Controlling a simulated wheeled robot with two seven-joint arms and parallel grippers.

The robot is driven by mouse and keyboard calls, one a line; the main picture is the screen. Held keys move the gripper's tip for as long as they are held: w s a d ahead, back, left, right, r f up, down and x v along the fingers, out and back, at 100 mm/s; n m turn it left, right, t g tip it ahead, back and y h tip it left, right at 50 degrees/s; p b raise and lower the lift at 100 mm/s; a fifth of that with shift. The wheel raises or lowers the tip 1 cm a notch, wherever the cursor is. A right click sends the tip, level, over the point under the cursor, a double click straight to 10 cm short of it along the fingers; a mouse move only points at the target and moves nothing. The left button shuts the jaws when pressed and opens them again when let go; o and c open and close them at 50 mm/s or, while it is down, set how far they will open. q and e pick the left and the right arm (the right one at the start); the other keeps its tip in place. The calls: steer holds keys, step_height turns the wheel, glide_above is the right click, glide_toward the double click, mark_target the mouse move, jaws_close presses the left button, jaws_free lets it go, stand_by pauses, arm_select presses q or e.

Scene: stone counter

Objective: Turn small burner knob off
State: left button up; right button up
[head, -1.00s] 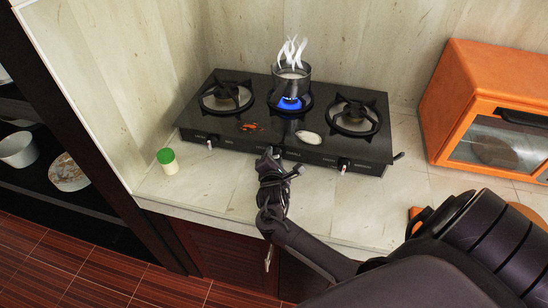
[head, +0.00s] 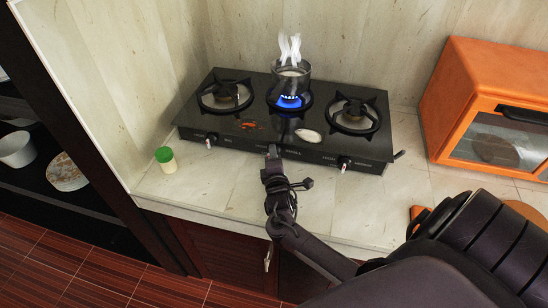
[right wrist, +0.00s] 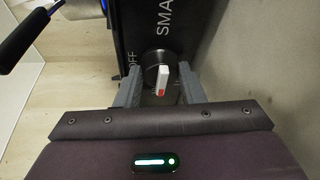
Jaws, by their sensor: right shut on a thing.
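The black stove (head: 230,133) stands on the counter against the wall. Its middle burner burns with a blue flame (head: 290,101) under a steaming pot (head: 292,78). My right gripper (head: 273,150) is at the middle of the stove's front panel and hides the knob there in the head view. In the right wrist view the right gripper (right wrist: 159,88) is shut on that round black knob (right wrist: 153,66), with a finger on each side. The knob has a white bar with a red tip. "OFF" and "SMA" lettering shows beside it. My left gripper is not in view.
Other knobs sit at the left (head: 209,142) and right (head: 344,163) of the panel. A green-capped shaker (head: 166,160) stands on the counter left of my arm. An orange oven (head: 470,105) stands at right. Counter in front of the stove is mostly clear.

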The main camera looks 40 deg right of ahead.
stand_by(0.4)
steer(key=o, duration=1)
